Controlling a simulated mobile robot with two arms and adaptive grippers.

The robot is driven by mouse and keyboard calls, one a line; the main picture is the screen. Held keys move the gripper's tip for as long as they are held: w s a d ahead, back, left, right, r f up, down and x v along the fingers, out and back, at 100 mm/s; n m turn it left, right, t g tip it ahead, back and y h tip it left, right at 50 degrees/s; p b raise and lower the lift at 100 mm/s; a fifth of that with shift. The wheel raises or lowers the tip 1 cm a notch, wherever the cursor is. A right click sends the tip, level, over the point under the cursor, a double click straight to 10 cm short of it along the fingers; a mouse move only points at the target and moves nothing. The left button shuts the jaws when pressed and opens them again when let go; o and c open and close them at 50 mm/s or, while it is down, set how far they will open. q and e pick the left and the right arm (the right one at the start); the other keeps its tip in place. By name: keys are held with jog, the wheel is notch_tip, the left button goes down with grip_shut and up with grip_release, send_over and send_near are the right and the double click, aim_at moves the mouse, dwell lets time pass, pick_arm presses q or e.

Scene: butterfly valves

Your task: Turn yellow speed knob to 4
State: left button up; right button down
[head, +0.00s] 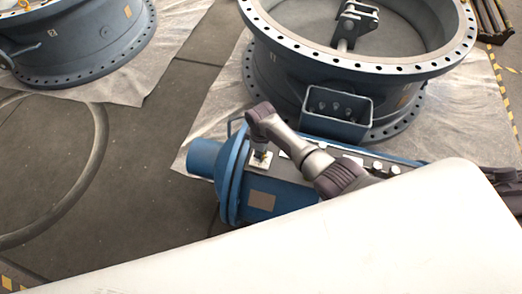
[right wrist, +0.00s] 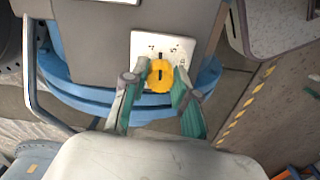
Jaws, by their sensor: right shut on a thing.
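The yellow speed knob (right wrist: 160,75) sits on a white plate (right wrist: 143,46) on the blue actuator body. A dark line on the knob points toward the top of the right wrist view. The plate's markings are too small to read. My right gripper (right wrist: 158,82) has its two green-sided fingers on either side of the knob, shut on it. In the head view my right gripper (head: 262,150) reaches down onto the plate (head: 260,161), and the knob is mostly hidden under it. My left gripper is not in view.
The blue actuator (head: 205,157) lies beside a large valve ring (head: 275,95) with a bolted flange. Another valve (head: 75,50) stands at the upper left on a sheet. A hose (head: 98,150) curves over the floor at left. Open floor (head: 150,190) lies between.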

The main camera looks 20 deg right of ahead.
jog(key=shift+n, duration=2.3)
jog(key=shift+p, duration=0.3)
jog(key=c, duration=0.9)
grip_release()
notch_tip(320, 180, up, 12)
